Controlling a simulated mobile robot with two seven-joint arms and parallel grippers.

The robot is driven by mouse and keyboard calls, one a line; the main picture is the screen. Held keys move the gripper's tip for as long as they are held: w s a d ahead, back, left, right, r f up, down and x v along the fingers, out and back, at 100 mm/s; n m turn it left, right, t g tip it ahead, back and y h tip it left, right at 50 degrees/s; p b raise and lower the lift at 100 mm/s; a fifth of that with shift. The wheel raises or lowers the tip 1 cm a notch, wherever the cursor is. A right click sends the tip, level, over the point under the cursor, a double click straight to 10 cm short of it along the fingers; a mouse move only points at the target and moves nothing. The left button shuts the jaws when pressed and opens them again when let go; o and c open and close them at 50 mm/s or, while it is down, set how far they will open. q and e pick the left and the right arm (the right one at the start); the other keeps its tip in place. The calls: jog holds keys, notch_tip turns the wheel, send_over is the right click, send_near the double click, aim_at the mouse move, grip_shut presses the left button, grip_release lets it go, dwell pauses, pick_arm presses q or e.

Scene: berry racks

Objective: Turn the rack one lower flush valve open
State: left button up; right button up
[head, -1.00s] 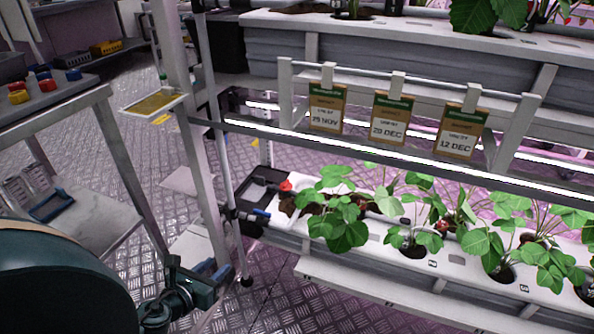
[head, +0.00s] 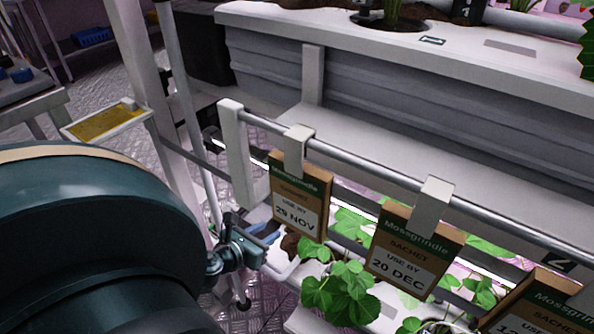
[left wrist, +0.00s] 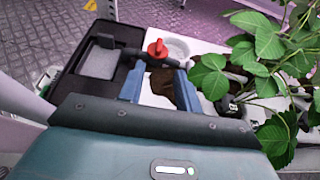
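The red valve handle (left wrist: 157,47) shows in the left wrist view on a dark pipe fitting, between a black tray and the white planter's end. In the head view it is hidden behind my arm and the hanging sachets. My left gripper (left wrist: 160,72) has its two blue fingers apart, pointing at the fitting. The red handle stands just beyond the gap between the fingertips, with nothing visibly gripped. In the head view my left gripper (head: 266,236) is at the rack's lower left end, partly hidden. My right gripper is not in view.
Sachet cards (head: 297,205) hang from a rail (head: 350,162) just above my left gripper. Strawberry leaves (left wrist: 262,70) crowd the right side of the wrist view. A black tray (left wrist: 84,88) lies left of the valve. A yellow sticky card (head: 105,122) juts out at the left post.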

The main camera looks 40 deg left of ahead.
pick_arm(q)
jog(key=b+x, duration=0.2)
jog(key=x, duration=0.9)
jog(key=shift+w+f, duration=0.1)
jog(key=shift+w+a+f, duration=0.1)
jog(key=shift+w, duration=0.35)
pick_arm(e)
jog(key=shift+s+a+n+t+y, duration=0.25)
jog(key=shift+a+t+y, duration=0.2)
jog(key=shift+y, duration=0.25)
pick_arm(q)
jog(key=shift+c, duration=0.5)
grip_shut()
